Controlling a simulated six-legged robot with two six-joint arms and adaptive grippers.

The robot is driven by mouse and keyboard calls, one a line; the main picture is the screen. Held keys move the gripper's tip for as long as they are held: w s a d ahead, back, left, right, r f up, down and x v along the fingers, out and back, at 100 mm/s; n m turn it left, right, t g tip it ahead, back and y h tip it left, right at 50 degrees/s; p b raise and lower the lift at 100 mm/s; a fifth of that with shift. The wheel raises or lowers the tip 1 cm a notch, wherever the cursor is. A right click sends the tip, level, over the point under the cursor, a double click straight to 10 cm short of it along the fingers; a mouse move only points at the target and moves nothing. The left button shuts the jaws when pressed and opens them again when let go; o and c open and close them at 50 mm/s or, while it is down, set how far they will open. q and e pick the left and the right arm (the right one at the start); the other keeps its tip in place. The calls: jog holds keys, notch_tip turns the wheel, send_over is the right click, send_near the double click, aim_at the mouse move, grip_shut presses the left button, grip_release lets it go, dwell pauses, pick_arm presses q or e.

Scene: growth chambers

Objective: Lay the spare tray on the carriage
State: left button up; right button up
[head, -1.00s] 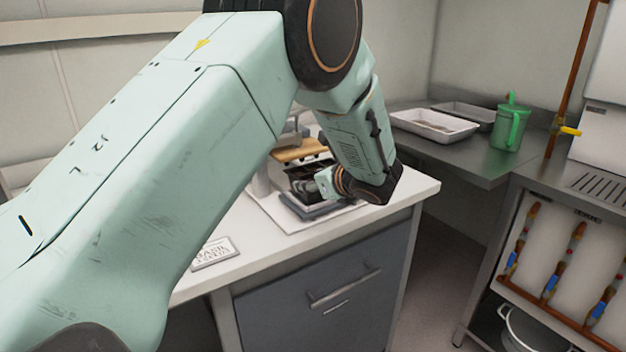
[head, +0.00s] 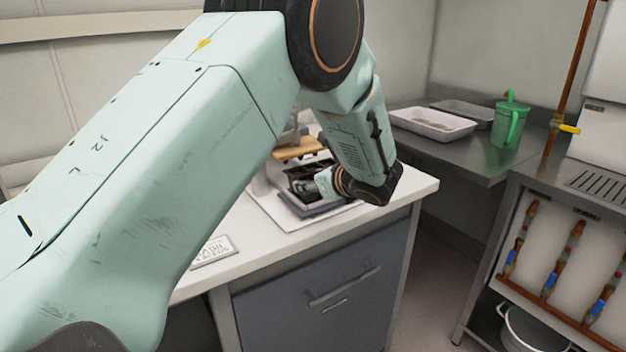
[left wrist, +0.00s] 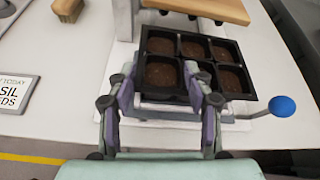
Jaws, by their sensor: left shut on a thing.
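A black tray (left wrist: 226,60) with several cells of brown soil is just ahead of my left gripper (left wrist: 160,78) in the left wrist view. My left gripper is shut on this tray at its near left part, one finger at the tray's left side and the other over its near middle. A grey carriage (left wrist: 170,108) shows under the tray's near edge; whether the tray rests fully on it I cannot tell. In the head view my left gripper (head: 322,183) reaches down to the dark tray (head: 303,172), partly hidden by my wrist. My right gripper is not in view.
A wooden board (left wrist: 205,9) stands just beyond the tray. A blue-knobbed lever (left wrist: 282,106) sticks out at right. A seed sign (head: 214,251) lies on the white counter, left of the carriage. A white tray (head: 432,124) and green jug (head: 510,122) stand on the steel bench.

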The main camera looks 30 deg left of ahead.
pick_arm(q)
jog(key=shift+w+f+b, duration=0.1)
jog(key=shift+f+b, duration=0.35)
jog(key=shift+f, duration=0.2)
dwell(0.4)
jog(key=o, duration=1.3)
jog(key=shift+o, duration=1)
jog(key=shift+r+p, duration=3.3)
jog(key=shift+r, duration=1)
jog(key=shift+f, duration=0.2)
